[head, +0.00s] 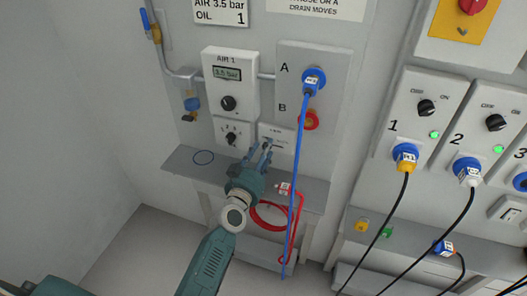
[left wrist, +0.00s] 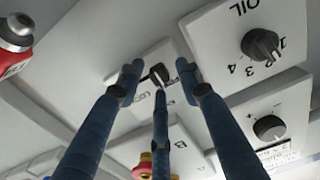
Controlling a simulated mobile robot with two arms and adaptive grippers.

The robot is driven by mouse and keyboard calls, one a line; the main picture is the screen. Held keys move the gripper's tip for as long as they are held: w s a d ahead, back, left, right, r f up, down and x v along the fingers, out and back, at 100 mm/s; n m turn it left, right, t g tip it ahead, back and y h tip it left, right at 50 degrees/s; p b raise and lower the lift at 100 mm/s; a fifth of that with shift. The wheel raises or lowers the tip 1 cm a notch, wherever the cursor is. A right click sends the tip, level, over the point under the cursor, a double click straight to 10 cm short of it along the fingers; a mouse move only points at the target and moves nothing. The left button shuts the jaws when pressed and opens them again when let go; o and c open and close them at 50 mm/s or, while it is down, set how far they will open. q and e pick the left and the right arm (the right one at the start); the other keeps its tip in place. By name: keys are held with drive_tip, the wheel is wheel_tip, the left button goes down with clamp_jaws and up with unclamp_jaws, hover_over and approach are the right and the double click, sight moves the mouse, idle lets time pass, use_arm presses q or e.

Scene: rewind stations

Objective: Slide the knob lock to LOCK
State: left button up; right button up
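The knob lock's small white plate (head: 277,134) is low on the wall unit, right of the oil dial. In the left wrist view a dark slider knob (left wrist: 158,74) sits on this plate (left wrist: 125,72), beside small lettering that I cannot read fully. My left gripper (head: 262,148) is in front of the plate, partly covering it in the head view. In the left wrist view its blue fingers (left wrist: 159,78) are spread around the knob, with gaps visible on either side. It looks open and holds nothing. My right gripper is not in view.
The oil dial (head: 231,138) and the AIR 1 box (head: 230,80) are on the left. A blue plug (head: 313,80) sits at A; its cable hangs just right of my gripper. A red socket (head: 309,121) is at B. A grey shelf (head: 180,160) juts out below.

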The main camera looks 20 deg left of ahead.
sight(284, 146)
use_arm(q)
clamp_jaws()
drive_tip(key=d+p, duration=0.2)
drive_tip(key=d, duration=0.3)
drive_tip(key=shift+r, duration=0.15)
drive_tip(key=shift+d, duration=0.25)
unclamp_jaws()
drive_tip(key=shift+s, duration=0.1)
drive_tip(key=shift+s+f, duration=0.2)
drive_tip(key=shift+s, duration=0.25)
drive_tip(key=s, duration=1.1)
drive_tip(key=shift+a+r, duration=0.15)
